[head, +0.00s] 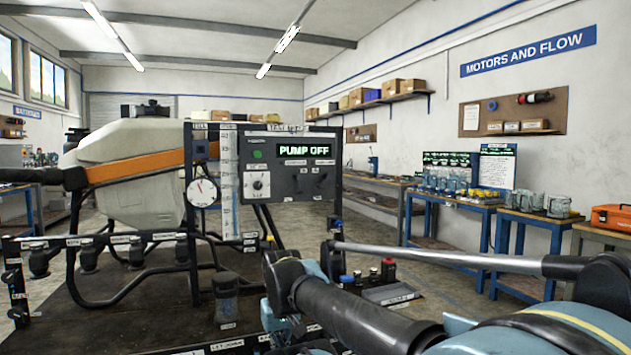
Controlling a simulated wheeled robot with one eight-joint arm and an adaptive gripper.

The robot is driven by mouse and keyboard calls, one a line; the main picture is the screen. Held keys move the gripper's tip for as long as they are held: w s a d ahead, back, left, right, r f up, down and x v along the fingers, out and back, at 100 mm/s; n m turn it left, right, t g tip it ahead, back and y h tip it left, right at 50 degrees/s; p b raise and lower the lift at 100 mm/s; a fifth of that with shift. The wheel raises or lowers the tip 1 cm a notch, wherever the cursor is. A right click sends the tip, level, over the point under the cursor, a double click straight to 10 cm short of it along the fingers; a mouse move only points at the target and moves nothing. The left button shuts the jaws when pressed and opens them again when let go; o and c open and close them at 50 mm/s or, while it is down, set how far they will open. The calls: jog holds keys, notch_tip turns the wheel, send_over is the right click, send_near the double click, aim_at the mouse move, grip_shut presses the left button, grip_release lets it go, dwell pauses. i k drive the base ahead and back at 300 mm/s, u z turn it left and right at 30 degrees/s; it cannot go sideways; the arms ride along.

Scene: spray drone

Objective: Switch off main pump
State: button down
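The dark control panel (288,190) stands upright on the drone's frame, near the middle of the head view. Its display (303,150) reads "PUMP OFF" in light letters. A green button or lamp (257,155) sits at its upper left, above a rotary knob on a white plate (258,185). Small labelled controls sit below the display; their labels and positions are too small to read. My arm reaches in from the lower right, below the panel. I cannot make out my gripper's fingers in this view.
The drone's cream tank (125,170) with an orange strap is left of the panel. A round gauge (203,192) hangs beside a vertical scale (229,180). Labelled fittings line the front rail at left. Workbenches line the right wall.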

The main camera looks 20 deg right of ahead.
aim_at(329, 176)
jog(key=z, duration=0.9)
jog(key=k, duration=0.4)
jog(key=u, duration=1.3)
